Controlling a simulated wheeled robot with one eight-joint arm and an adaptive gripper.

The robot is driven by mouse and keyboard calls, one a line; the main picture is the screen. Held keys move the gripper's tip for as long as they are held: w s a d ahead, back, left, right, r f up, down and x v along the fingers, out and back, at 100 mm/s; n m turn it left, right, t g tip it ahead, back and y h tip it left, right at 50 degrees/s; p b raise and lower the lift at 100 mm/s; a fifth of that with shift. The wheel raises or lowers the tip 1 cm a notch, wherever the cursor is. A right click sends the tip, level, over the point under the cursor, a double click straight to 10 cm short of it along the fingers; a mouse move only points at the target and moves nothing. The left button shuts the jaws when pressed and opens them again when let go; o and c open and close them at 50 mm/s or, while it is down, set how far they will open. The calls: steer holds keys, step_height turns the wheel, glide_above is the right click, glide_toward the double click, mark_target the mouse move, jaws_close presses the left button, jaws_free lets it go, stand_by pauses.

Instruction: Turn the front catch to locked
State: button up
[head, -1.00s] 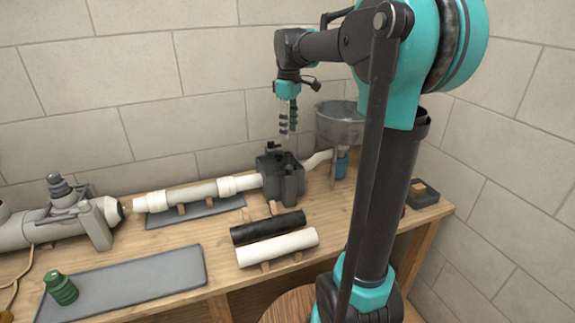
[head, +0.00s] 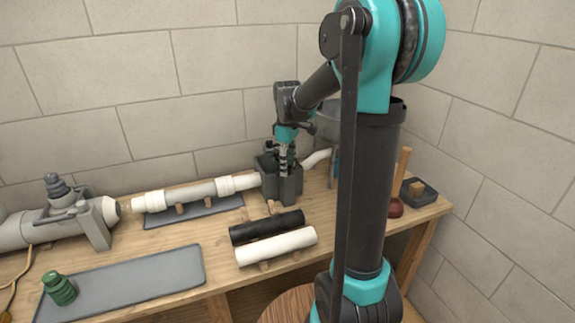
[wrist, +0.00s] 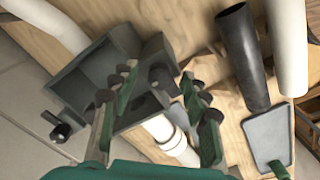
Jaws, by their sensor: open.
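A dark grey box (head: 291,188) with an open top stands on the bench at the end of the white pipe. In the wrist view the box (wrist: 85,78) shows open compartments. The front catch, a small dark knob (wrist: 160,76), is on the box's front side. My gripper (head: 284,172) points down over the box. In the wrist view its fingers (wrist: 158,72) are open, and the knob shows between the tips. I cannot tell whether they touch it or which way it is turned. A second dark catch (wrist: 62,131) is at the box's rear.
A black pipe (head: 267,227) and a white pipe (head: 277,246) lie in front of the box. A joined white pipe (head: 195,193) runs left. A grey funnel (head: 326,122) stands behind my arm. A grey mat (head: 150,275) at front left is mostly bare.

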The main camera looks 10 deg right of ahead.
jaws_close()
stand_by(0.3)
steer(key=shift+m, duration=0.3)
steer(key=m, duration=0.3)
steer(key=shift+m, duration=0.3)
steer(key=m, duration=1.3)
steer(key=shift+m, duration=0.3)
